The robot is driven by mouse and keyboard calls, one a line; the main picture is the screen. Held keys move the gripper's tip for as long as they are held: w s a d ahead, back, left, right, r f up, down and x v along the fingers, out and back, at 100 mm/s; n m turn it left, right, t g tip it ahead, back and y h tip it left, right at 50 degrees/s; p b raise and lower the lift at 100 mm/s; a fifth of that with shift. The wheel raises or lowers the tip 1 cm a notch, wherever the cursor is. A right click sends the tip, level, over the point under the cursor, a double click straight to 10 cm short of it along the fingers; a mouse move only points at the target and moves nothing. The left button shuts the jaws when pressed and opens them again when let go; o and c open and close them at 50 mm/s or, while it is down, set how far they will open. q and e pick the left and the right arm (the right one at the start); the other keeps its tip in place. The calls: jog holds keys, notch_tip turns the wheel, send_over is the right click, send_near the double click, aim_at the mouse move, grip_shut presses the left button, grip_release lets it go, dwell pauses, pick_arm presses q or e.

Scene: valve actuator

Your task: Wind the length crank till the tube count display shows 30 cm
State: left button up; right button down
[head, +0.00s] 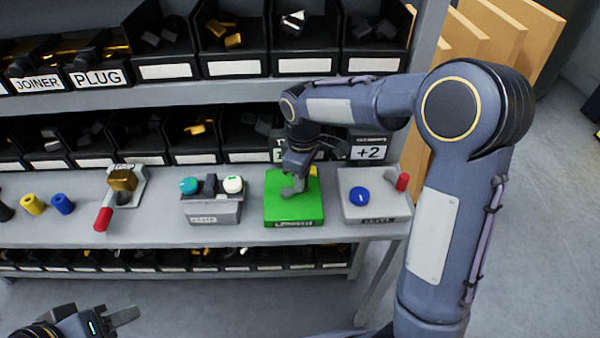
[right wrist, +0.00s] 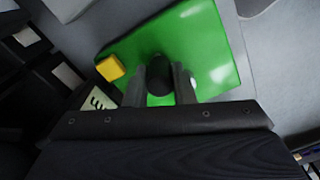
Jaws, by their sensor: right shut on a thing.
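The green length box (head: 294,208) sits on the grey bench, with a label on its front edge. In the right wrist view, the green top (right wrist: 215,50) carries a dark round crank knob (right wrist: 159,72). My right gripper (head: 297,188) reaches down over the box and is shut on this knob, one finger on each side. The crank's arm is hidden. A dark display (head: 283,155) behind the box is mostly covered by my arm; a "1" shows, but the full reading is hidden. My left gripper (head: 126,316) is low at the left, away from the bench; its jaw opening is unclear.
A yellow block (right wrist: 110,68) sits at the green box's corner. A "+2" display (head: 370,153) stands behind a grey box with a blue knob (head: 359,196) and red handle (head: 402,181). Left are a button box (head: 212,210) and a red-handled clamp (head: 103,219). Bins line the shelves.

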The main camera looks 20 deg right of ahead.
aim_at(288, 209)
jog(key=m, duration=0.2)
jog(key=s+m, duration=0.2)
jog(key=m, duration=0.1)
jog(key=shift+a+m, duration=0.2)
jog(key=shift+m, duration=0.1)
jog(key=m, duration=0.2)
jog(key=s+a+m, duration=0.1)
jog(key=m, duration=0.1)
jog(key=shift+s+r, duration=0.1)
jog(key=shift+s, duration=0.05)
jog(key=m, duration=0.2)
jog(key=a+m, duration=0.1)
jog(key=m, duration=0.1)
jog(key=s+m, duration=0.1)
jog(key=shift+a+m, duration=0.35)
jog(key=shift+m, duration=0.05)
jog(key=shift+a+m+p, duration=0.25)
jog(key=shift+a+m, duration=0.2)
jog(key=shift+m, duration=0.8)
jog(key=shift+a+m+p, duration=0.2)
jog(key=shift+a+m, duration=0.25)
jog(key=shift+m, duration=0.8)
jog(key=c, duration=1.2)
grip_release()
